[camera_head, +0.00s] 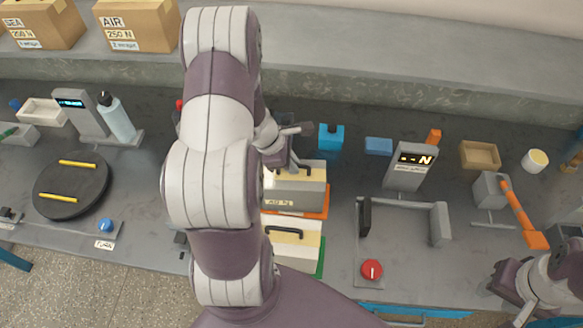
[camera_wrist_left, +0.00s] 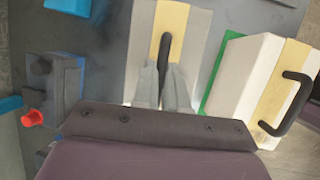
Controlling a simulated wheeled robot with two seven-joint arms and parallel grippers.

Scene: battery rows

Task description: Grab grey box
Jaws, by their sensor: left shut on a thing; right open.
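The grey box (camera_head: 300,199) has a cream stripe across its top and a dark handle. It is in the middle of the head view, at an orange base or mat (camera_head: 312,214), partly hidden by my left arm. My left gripper (camera_head: 291,160) is over the box. In the left wrist view, the box (camera_wrist_left: 196,45) lies below the fingers, and my left gripper (camera_wrist_left: 164,75) is shut on its black handle (camera_wrist_left: 165,50). I cannot tell whether the box is lifted. My right gripper (camera_head: 515,290) is open and empty at the lower right, apart from the box.
A cream-white box (camera_head: 289,255) with a black handle stands close in front, at a green base (camera_head: 320,258). To the right are a display stand (camera_head: 408,168) and a red button (camera_head: 371,269). A dark turntable (camera_head: 72,185) and a bottle (camera_head: 116,119) are at left.

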